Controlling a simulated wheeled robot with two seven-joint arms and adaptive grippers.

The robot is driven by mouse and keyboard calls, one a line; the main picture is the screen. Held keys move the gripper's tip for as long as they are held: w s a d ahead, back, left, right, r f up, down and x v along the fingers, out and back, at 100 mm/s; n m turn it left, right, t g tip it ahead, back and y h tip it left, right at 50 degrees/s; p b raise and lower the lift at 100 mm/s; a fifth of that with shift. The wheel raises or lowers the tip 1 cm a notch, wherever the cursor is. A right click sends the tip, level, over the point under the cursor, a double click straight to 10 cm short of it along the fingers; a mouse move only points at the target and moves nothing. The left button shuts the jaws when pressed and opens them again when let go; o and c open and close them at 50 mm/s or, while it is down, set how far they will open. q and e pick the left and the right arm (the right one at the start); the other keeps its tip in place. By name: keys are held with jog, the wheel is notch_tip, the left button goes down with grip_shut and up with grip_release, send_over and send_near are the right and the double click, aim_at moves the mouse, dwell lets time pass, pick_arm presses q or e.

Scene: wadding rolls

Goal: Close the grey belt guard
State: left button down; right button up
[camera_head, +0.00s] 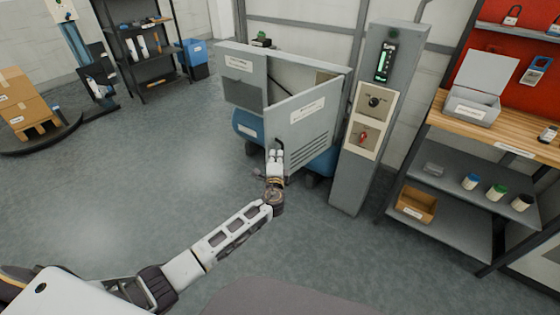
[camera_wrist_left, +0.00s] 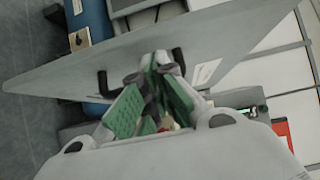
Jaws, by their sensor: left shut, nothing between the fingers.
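The grey belt guard (camera_head: 312,112) is a flat panel with a white label and slots, on the front of a grey and blue machine (camera_head: 245,80). It stands swung out, with a dark gap behind its top edge. Its left edge is away from the machine and its right edge is near the machine's right end. My left gripper (camera_head: 276,154) is shut and empty in front of the guard's lower left part. In the left wrist view the guard (camera_wrist_left: 225,45) spans the picture. The fingertips (camera_wrist_left: 157,62) are between the two ends of its black handle (camera_wrist_left: 102,82); contact is unclear.
A grey control post (camera_head: 350,185) with a switch and a red knob stands close right of the guard. A workbench (camera_head: 520,140) with shelves is further right. A dark shelf rack (camera_head: 145,50) and cardboard boxes (camera_head: 25,105) are at the left. The floor left of the machine is clear.

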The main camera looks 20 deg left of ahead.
pick_arm(q)
jog(key=shift+w+a, duration=0.4)
jog(key=shift+a, duration=0.3)
jog(key=shift+w+a, duration=0.1)
jog(key=shift+a, duration=0.15)
